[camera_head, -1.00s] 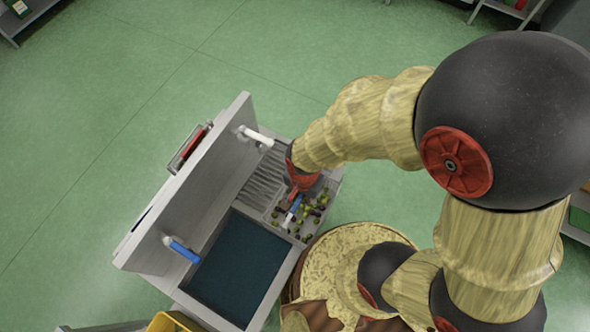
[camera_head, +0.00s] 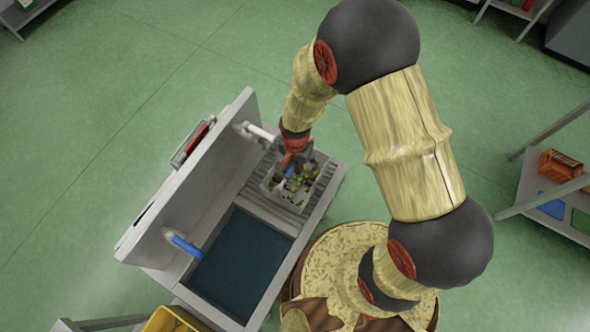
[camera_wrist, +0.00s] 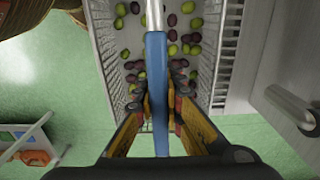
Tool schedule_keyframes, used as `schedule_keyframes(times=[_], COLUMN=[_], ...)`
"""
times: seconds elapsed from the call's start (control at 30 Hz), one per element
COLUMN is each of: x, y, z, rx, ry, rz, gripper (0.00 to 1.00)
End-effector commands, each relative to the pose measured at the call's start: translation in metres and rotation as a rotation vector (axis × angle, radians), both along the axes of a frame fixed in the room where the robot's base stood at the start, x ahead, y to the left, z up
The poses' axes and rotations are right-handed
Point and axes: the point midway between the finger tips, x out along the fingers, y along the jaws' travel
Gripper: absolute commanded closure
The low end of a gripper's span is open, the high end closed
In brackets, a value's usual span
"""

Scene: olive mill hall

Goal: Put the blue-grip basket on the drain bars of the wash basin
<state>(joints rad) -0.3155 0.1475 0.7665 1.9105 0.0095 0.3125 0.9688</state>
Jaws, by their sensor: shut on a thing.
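My gripper (camera_head: 293,158) is shut on the blue grip of the basket; in the wrist view the fingers (camera_wrist: 160,92) close on both sides of the blue grip (camera_wrist: 157,62). The basket (camera_head: 272,186) is pale with mesh walls and holds green and dark olives; its wall also shows in the wrist view (camera_wrist: 205,75). It is over the drain bars (camera_head: 265,204) of the wash basin (camera_head: 186,212) and looks roughly level. I cannot tell whether its underside touches the bars. My gripper hides part of the basket.
The basin's blue-dark tub (camera_head: 240,255) lies left of the drain bars. A shelf with an orange crate (camera_head: 560,165) stands at the right. A yellow crate (camera_head: 168,322) is at the bottom.

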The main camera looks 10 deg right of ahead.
Motion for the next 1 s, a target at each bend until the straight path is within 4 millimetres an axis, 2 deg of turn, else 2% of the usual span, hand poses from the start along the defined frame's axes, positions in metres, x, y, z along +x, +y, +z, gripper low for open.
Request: schedule_keyframes(times=[0.13,0.37,0.77,0.8,1.0], x=[0.006,0.006,0.006,0.005,0.005], y=[0.0,0.0,0.0,0.0,0.0], z=[-0.007,-0.035,-0.041,-0.041,-0.04], rx=[0.0,0.0,0.001,-0.001,-0.001], ry=[0.0,0.001,-0.001,0.001,0.001], rz=[0.0,0.0,0.0,0.0,0.0], gripper=[1.0,1.0,1.0,0.91,0.79])
